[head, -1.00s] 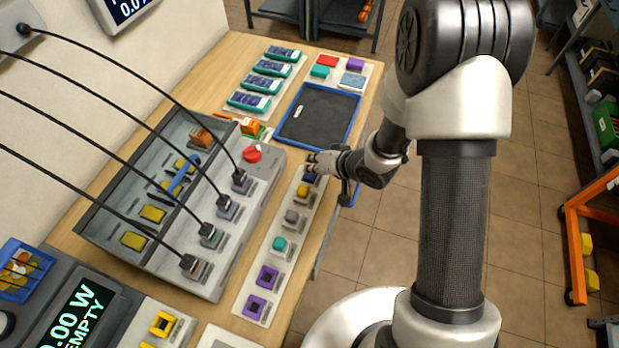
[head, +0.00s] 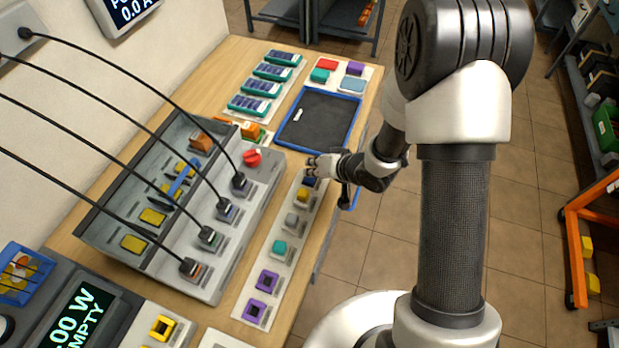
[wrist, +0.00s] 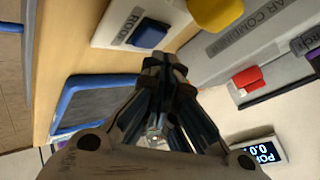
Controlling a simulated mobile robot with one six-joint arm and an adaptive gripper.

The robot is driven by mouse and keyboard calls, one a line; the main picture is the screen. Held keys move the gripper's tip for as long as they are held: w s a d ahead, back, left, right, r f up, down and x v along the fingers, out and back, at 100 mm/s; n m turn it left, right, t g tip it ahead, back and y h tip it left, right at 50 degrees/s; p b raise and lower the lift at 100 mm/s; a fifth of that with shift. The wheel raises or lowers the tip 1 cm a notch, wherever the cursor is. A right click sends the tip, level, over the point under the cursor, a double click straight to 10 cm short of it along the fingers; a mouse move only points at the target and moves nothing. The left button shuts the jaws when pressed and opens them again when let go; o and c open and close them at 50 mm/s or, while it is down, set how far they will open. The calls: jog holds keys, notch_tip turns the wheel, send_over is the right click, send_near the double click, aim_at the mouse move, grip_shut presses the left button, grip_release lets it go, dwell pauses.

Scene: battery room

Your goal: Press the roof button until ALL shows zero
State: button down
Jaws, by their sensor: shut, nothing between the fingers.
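The roof button is a dark blue square cap, labelled ROOF in the wrist view (wrist: 150,34). In the head view the button (head: 310,182) is at the far end of the long button strip, partly hidden by my gripper (head: 313,165). My gripper is shut and empty. In the wrist view its fingertips (wrist: 164,65) are close to the button; I cannot tell whether they touch it. The wall display (head: 128,8) is cut off at the top; "0.0 A" shows on it. It also shows in the wrist view (wrist: 266,152). No ALL reading is legible.
A yellow button (head: 302,195) is next to the blue one. The grey combiner box (head: 215,267) with a red knob (head: 252,157) and black cables stands to the left. A blue-rimmed tray (head: 325,122) lies behind.

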aim_at(312, 178)
dwell(0.3)
jog(key=shift+f, duration=0.45)
jog(key=shift+f+b, duration=0.35)
dwell(0.5)
dwell(0.3)
jog(key=shift+r+p, duration=0.8)
jog(key=shift+p, duration=0.1)
notch_tip(312, 178, up, 5)
jog(key=p, duration=0.5)
jog(key=shift+r, duration=0.1)
